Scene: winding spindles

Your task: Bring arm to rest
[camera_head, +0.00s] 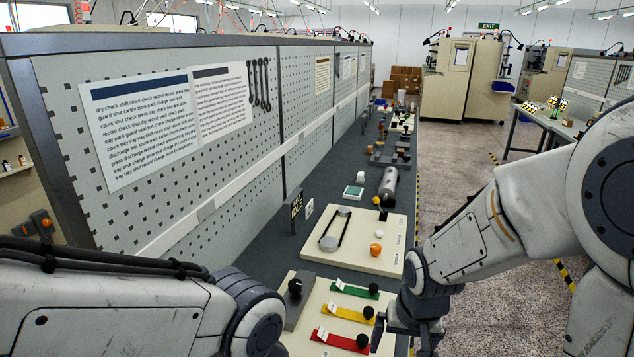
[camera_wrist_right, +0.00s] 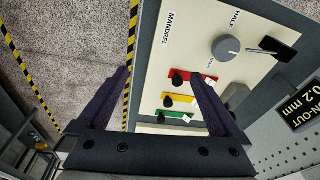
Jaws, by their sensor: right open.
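My right arm comes in from the right in the head view, and its gripper (camera_head: 400,322) hangs low at the table's right edge, beside the near cream board (camera_head: 298,337). In the right wrist view the gripper (camera_wrist_right: 160,76) has its two dark fingers wide apart with nothing between them. The board with red (camera_wrist_right: 206,78), yellow (camera_wrist_right: 180,99) and green strips lies beyond the fingers. My left arm comes in from the left over the near table; only its links show, and its gripper is out of view.
The strips carry black knobs. Behind them a second cream board (camera_head: 385,262) holds a dark loop and an orange knob (camera_head: 376,250). A grey cylinder (camera_head: 388,185) lies farther along. A pegboard wall (camera_head: 150,190) bounds the left. Open floor (camera_head: 470,175) is on the right.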

